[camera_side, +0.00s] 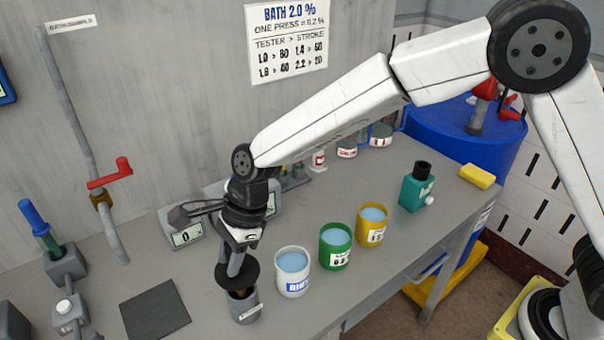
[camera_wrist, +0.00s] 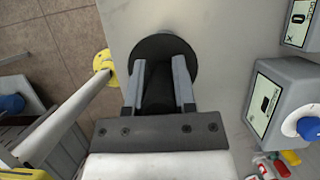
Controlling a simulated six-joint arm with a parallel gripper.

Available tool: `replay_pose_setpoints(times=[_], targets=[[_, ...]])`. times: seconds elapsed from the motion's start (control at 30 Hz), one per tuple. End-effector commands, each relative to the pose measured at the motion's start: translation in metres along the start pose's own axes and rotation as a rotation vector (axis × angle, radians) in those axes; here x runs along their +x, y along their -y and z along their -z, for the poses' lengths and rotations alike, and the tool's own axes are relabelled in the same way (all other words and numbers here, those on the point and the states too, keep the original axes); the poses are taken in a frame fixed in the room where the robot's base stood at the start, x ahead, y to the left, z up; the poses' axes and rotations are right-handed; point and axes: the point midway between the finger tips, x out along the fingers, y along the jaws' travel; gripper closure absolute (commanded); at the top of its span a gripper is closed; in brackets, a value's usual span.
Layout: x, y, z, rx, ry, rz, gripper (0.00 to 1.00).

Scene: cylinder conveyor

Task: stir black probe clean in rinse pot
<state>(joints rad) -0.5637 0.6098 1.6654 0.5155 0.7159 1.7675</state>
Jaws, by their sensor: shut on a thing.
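My gripper (camera_side: 238,258) is shut on the black probe. In the wrist view my gripper (camera_wrist: 160,85) has its two grey fingers on either side of the probe's black handle (camera_wrist: 158,92), with the round black disc (camera_wrist: 163,45) beyond. In the side view the disc (camera_side: 230,275) sits over a small dark grey cup (camera_side: 240,310) with a pale label. The probe's lower end is hidden at the cup, so its depth cannot be told. The white rinse pot (camera_side: 293,285), holding blue liquid, stands just right of the cup. Its label is partly readable.
A green pot (camera_side: 334,252) and a yellow pot (camera_side: 371,232) with blue liquid stand right of the rinse pot. A dark mat (camera_side: 155,312) is left of the cup. Display boxes stand behind.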

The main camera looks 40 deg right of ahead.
Motion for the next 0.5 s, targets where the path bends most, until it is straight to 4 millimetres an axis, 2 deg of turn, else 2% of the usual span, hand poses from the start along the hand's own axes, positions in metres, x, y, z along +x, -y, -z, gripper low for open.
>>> replay_pose_setpoints(times=[0.5], targets=[[-0.0073, 0.0001, -0.0032, -0.002, 0.0, 0.0, 1.0]])
